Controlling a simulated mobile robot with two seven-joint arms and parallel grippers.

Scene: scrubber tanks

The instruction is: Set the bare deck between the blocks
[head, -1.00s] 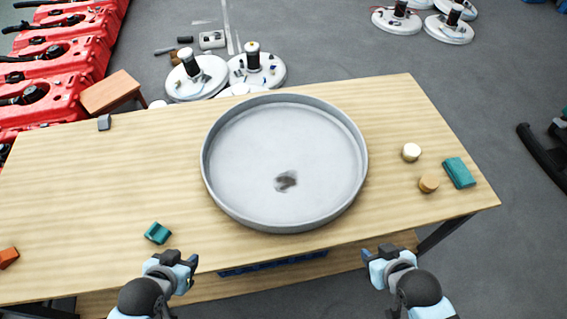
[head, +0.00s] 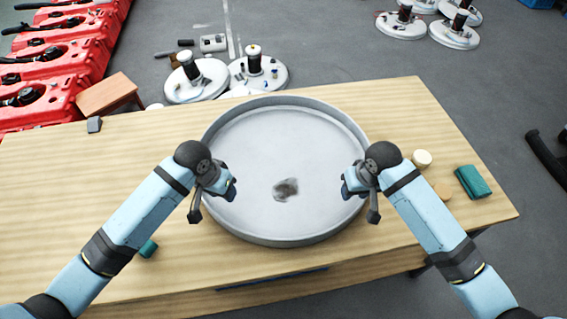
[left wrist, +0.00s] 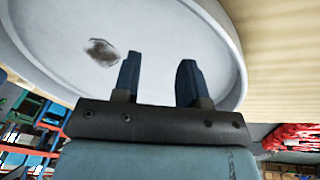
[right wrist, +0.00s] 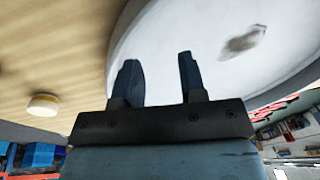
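The deck, a round light-grey pan with a raised rim (head: 285,239), lies flat on the wooden table. It is empty except for a dark smudge (head: 286,189) on its floor. My left gripper (head: 230,187) is open and empty over the pan's left side. My right gripper (head: 347,186) is open and empty over its right side. The pan floor also shows behind the fingers in the left wrist view (left wrist: 155,30) and the right wrist view (right wrist: 175,40). A teal block (head: 473,182) lies at the table's right. Another teal block (head: 148,248) is partly hidden by my left arm.
A cream round piece (head: 422,158) and a tan one (head: 442,190), partly covered by my right arm, are right of the pan. A small grey block (head: 94,125) is at the table's back left. White round scrubber units (head: 197,82) and red machines (head: 45,90) stand beyond the table.

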